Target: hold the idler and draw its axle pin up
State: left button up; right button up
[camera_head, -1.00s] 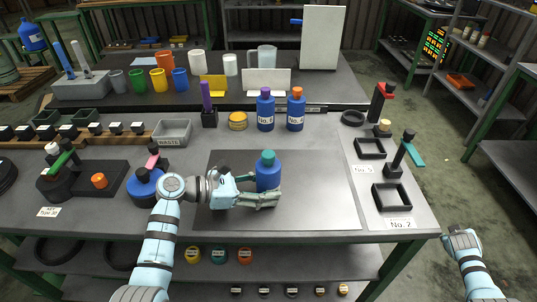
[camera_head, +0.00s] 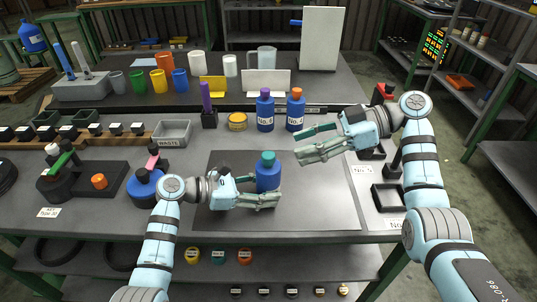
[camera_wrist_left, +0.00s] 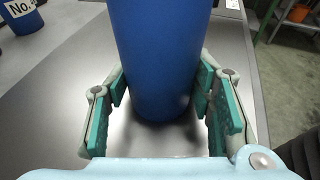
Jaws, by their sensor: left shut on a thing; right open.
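My left gripper (camera_head: 272,199) is shut on a blue bottle with a teal cap (camera_head: 268,175), which stands upright on the dark grey mat. In the left wrist view the same blue bottle (camera_wrist_left: 165,60) sits between the teal finger pads; its cap is out of that view. My right gripper (camera_head: 305,146) is open and empty, to the right of the bottle and above the mat, its fingers pointing left. I cannot make out an idler or an axle pin in these views.
Two blue bottles, one purple-capped (camera_head: 265,110) and one orange-capped (camera_head: 297,110), stand behind the mat (camera_head: 325,205). A grey waste bin (camera_head: 172,133) is at back left. A black square tray (camera_head: 387,198) is at right, partly behind my right arm. The mat's front right is clear.

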aim_at(272, 154)
jog(key=x, duration=0.9)
jog(key=shift+w+a, duration=0.1)
jog(key=shift+a, duration=0.05)
grip_shut()
